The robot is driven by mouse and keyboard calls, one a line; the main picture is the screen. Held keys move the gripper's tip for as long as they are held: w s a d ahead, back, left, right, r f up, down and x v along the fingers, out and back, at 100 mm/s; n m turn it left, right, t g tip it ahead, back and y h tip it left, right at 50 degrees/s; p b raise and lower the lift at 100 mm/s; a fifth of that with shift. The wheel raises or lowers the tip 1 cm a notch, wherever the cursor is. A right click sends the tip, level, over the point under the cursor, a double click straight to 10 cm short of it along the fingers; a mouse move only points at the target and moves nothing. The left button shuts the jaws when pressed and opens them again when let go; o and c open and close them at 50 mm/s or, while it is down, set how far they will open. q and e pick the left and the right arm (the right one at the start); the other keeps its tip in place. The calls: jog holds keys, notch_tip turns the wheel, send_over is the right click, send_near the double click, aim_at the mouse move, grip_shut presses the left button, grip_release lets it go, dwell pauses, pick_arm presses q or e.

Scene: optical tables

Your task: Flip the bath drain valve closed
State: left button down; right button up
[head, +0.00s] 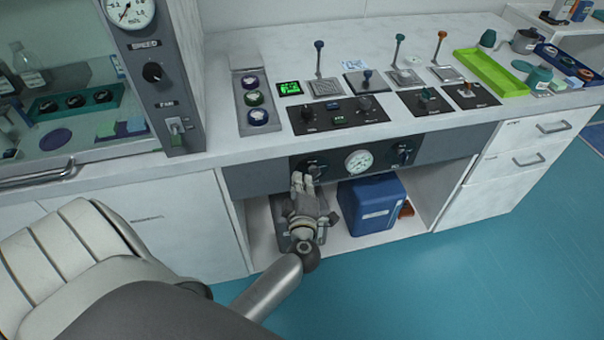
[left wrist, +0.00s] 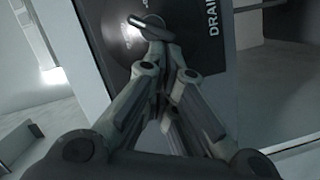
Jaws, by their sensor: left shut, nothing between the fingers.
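The drain valve (head: 315,168) is on the dark front panel under the bench top, left of a round gauge. In the left wrist view the valve handle (left wrist: 152,27) is a small lever on a dark plate lettered "DRAI…". My left gripper (head: 298,180) is shut and empty, with its fingertips at the panel by the valve. In the left wrist view the shut fingertips (left wrist: 157,50) are right at the handle and partly hide its base. I cannot tell whether they touch it. My right gripper is in neither view.
The round gauge (head: 358,161) and another knob (head: 403,154) share the front panel. A blue container (head: 372,206) stands on the open shelf below, right of my left gripper. Levers and a green tray (head: 490,73) are on the bench top. The floor in front is clear.

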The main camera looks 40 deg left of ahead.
pick_arm(q)
jog(key=shift+f+n+t+b, duration=0.15)
jog(key=shift+f+n+b, duration=0.1)
jog(key=shift+n+b, duration=0.25)
jog(key=shift+f+n+t+b, duration=0.15)
jog(key=shift+f+n+b, duration=0.1)
jog(key=shift+n, duration=0.45)
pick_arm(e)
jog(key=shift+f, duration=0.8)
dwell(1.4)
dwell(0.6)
